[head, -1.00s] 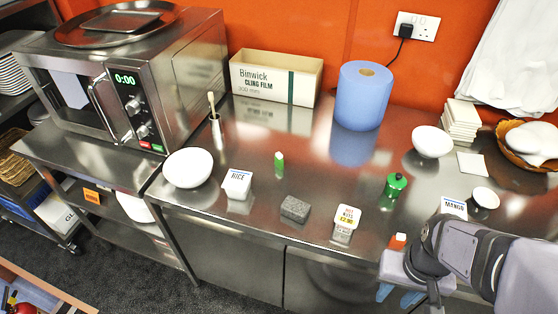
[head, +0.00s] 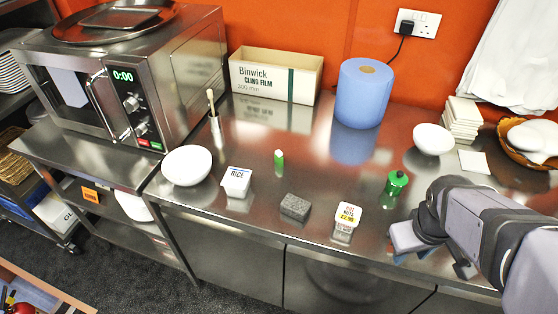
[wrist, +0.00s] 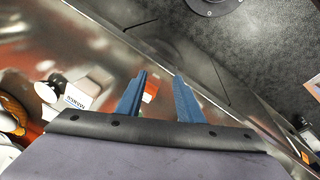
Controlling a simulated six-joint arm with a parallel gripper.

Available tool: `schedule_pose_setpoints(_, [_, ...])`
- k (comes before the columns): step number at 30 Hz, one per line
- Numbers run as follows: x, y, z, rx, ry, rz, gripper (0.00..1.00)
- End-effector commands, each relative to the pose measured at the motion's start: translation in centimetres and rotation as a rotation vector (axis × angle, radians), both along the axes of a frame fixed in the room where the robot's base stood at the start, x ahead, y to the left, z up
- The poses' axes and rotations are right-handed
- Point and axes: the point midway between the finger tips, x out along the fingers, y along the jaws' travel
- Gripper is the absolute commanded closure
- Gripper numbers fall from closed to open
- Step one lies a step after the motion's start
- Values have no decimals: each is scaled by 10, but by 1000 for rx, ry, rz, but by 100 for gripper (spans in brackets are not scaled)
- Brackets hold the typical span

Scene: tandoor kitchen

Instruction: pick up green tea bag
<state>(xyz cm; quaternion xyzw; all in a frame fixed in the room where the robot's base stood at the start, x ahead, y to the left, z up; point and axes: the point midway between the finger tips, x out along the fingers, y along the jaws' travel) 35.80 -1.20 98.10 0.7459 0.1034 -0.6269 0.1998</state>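I cannot pick out a green tea bag for certain.
A rice tub (head: 236,182), a grey block (head: 295,207) and a white bowl (head: 187,166) line the front. A blue roll (head: 363,95) and cling film box (head: 275,78) stand behind. A mango tub (wrist: 82,95) shows in the wrist view. Mid-counter is mostly clear.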

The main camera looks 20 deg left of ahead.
Motion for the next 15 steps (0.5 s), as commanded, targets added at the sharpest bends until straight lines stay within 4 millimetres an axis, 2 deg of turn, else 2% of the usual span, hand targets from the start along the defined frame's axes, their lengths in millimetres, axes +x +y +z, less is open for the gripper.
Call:
schedule_pose_setpoints(5, [75, 8, -3, -155, -143, 416, 66])
schedule_pose_setpoints(8, [128, 25, 1, -289, -246, 733, 66])
schedule_pose_setpoints(9, [149, 37, 3, -352, -290, 873, 66])
schedule_pose_setpoints(11, [179, 57, 6, -452, -354, 1081, 66])
schedule_pose_setpoints(12, [197, 73, 8, -523, -397, 1221, 66])
schedule_pose_setpoints(14, [222, 100, 12, -636, -465, 1428, 66])
schedule_pose_setpoints(15, [236, 120, 14, -717, -510, 1564, 66])
